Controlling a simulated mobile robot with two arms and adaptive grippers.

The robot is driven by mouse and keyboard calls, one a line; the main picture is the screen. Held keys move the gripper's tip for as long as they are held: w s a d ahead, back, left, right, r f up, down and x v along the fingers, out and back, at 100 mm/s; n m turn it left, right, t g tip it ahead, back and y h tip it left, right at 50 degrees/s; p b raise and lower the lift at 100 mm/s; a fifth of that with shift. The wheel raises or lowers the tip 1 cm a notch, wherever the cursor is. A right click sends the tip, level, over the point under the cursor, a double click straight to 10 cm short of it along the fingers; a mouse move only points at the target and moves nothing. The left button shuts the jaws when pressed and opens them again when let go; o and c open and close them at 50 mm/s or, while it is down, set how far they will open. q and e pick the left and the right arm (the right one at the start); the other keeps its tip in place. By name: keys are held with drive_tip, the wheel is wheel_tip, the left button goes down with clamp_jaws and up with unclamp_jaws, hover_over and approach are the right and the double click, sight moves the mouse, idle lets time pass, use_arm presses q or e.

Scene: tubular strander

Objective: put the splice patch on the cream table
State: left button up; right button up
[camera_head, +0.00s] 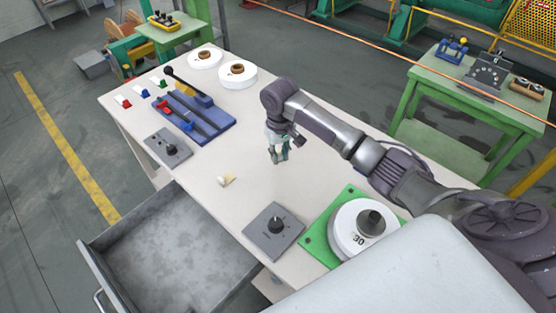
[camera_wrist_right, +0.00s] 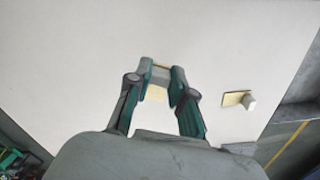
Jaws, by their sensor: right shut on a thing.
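My right gripper (camera_head: 277,152) is over the middle of the cream table (camera_head: 318,178). In the right wrist view, the right gripper (camera_wrist_right: 160,72) has its fingers closed on a small pale-yellow piece, which looks like the splice patch (camera_wrist_right: 155,93). It is partly hidden by the fingers, and I cannot tell whether it touches the tabletop. A small yellow-and-white item (camera_head: 226,180) lies apart on the table; in the right wrist view it shows to the right of the fingers. My left gripper is not in view.
A blue fixture (camera_head: 195,118), another grey box (camera_head: 168,148) and white rolls (camera_head: 237,74) are farther back. An open drawer (camera_head: 165,250) juts out left. The table middle is mostly clear.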

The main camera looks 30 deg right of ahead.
sight(278, 169)
drive_tip(key=shift+w+a+f, duration=0.2)
drive_tip(key=shift+w+f, duration=0.15)
drive_tip(key=shift+f+p, duration=0.4)
drive_tip(key=shift+f, duration=1.45)
drive_tip(key=shift+f, duration=0.15)
drive_tip(key=o, duration=0.7)
drive_tip(key=shift+o, duration=0.2)
drive_tip(key=shift+d, duration=0.1)
wheel_tip(278, 169, up, 12)
drive_tip(key=shift+r+b, duration=0.2)
drive_tip(key=shift+b, duration=0.45)
drive_tip(key=shift+f, duration=0.1)
